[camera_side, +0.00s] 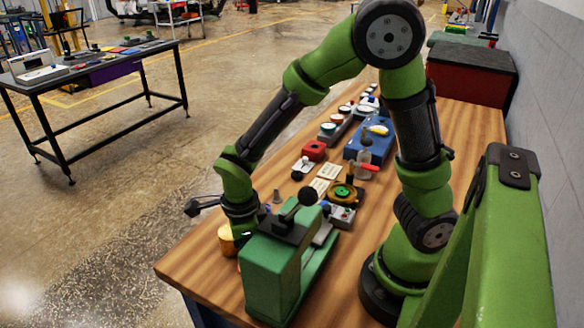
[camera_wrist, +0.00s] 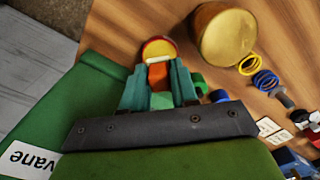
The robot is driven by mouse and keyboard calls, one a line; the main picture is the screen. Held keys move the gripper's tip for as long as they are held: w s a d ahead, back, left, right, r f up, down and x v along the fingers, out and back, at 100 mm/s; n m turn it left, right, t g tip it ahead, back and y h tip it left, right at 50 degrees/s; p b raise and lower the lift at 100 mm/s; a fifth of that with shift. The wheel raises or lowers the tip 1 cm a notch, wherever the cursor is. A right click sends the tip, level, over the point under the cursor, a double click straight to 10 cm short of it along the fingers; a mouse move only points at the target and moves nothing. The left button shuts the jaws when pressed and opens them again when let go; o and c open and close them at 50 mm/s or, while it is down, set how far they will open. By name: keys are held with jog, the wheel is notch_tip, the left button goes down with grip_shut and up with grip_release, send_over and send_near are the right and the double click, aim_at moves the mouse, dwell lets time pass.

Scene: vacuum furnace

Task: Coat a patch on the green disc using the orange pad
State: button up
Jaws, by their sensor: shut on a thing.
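In the wrist view, my gripper (camera_wrist: 159,80) has its two teal fingers shut on an orange pad (camera_wrist: 157,73). A round piece with a red rim and yellowish face (camera_wrist: 159,48) shows just past the fingertips; I cannot tell whether it belongs to the pad. In the side view, my fingers and the pad are hidden behind the green machine. The green disc (camera_side: 343,191) sits in a dark and yellow ring on the wooden bench, to the right of my wrist and apart from it. I cannot make out the disc in the wrist view.
A green machine (camera_side: 270,275) stands at the bench's near end, close to my wrist. A gold cylinder (camera_wrist: 226,34) stands beside my fingers, with a yellow ring (camera_wrist: 249,64) and a blue ring (camera_wrist: 265,80) nearby. A red box (camera_side: 314,150) and a blue tray (camera_side: 365,147) lie farther back.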

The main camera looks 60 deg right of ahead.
jog(key=shift+r, duration=2.15)
